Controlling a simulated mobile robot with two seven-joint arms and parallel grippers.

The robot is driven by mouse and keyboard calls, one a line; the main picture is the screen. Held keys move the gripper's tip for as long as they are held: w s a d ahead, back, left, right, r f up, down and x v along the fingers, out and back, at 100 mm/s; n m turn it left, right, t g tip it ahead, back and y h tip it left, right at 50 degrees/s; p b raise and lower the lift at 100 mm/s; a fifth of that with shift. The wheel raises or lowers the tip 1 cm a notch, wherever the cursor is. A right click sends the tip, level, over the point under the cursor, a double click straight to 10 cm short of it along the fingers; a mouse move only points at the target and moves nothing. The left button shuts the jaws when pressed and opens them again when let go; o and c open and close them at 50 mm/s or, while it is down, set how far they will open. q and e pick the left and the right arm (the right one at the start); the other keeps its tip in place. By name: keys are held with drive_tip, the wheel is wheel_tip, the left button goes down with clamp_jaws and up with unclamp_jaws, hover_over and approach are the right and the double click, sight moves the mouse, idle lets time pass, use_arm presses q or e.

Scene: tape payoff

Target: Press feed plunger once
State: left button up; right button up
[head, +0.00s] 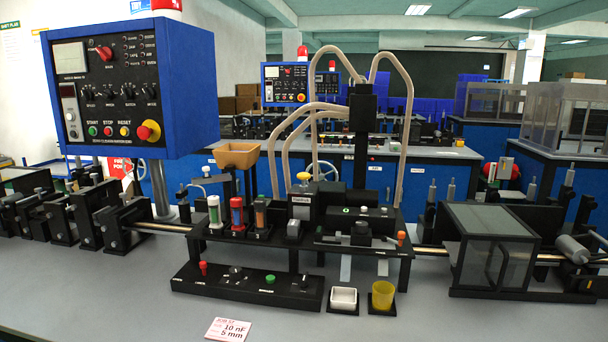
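A black bench machine (365,222) stands in the middle of the grey worktop. No part is legibly marked as the feed plunger, and I cannot tell which one it is. Upright candidates on its left deck are a white cylinder with a green band (214,212), a red cylinder (237,213) and an orange-brown cylinder (261,213). A yellow knob (303,177) tops the block near the machine's middle. A small orange knob (401,237) stands at the deck's right end. Neither of my grippers shows in the head view.
A black control strip (247,288) with a red lever and green button lies in front. A white dish (344,298) and yellow cup (383,294) stand beside it. A blue control box (130,90) hangs upper left. A clear-sided box (493,262) stands right. The front worktop is mostly clear.

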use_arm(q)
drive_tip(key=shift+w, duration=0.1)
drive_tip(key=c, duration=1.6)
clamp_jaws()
